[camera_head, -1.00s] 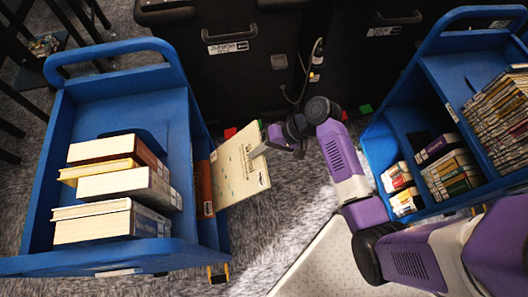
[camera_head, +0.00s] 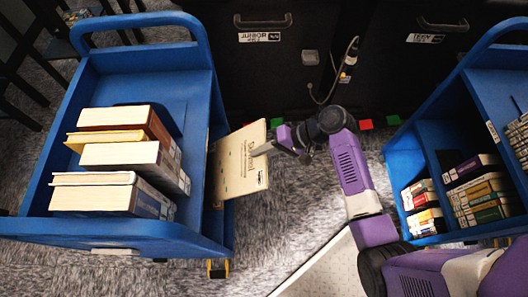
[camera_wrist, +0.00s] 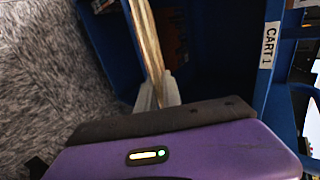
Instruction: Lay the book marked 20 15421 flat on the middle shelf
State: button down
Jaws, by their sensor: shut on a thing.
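A thin cream book (camera_head: 240,163) with print on its cover is held at the right side of the left blue cart (camera_head: 192,72). Its number is too small to read. My gripper (camera_head: 264,149) is shut on the book's right edge. In the wrist view the book (camera_wrist: 147,42) shows edge-on between the fingers (camera_wrist: 157,94). Its far end reaches toward the blue cart with the "CART 1" label (camera_wrist: 268,45). The book's left edge overlaps the cart's side opening; I cannot tell whether it touches a shelf. The lower shelves are mostly hidden under the top one.
A second blue cart (camera_head: 425,135) with several books stands at the right. Dark bins (camera_head: 270,75) stand behind.

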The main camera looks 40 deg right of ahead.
jog(key=shift+w+a+f+t+y+b, duration=0.4)
jog(key=shift+f+b, duration=0.55)
jog(key=shift+b, duration=0.8)
jog(key=shift+w+a+f+t+y+b, duration=0.2)
jog(key=shift+a+f+y+b, duration=0.25)
jog(key=shift+f+b, duration=0.95)
jog(key=shift+w+a+f+t+y+b, duration=0.2)
jog(key=shift+w+a+f+y+b, duration=0.25)
jog(key=shift+b, duration=1.7)
jog(key=w+a+f+t+y+b, duration=0.1)
jog(key=w+a+f+y+b, duration=0.1)
jog(key=f+b, duration=0.3)
jog(key=w+a+f+t+y+b, duration=0.1)
jog(key=f+b, duration=0.5)
jog(key=b, duration=0.6)
jog(key=shift+w+a+t+y+b, duration=0.4)
jog(key=shift+a+t, duration=0.1)
jog(key=shift+a, duration=0.7)
jog(key=c, duration=1.4)
grip_release()
jog(key=shift+c, duration=0.2)
jog(key=shift+f, duration=0.15)
jog(key=p+v, duration=0.2)
jog(key=v, duration=0.5)
jog(key=shift+s+d, duration=0.25)
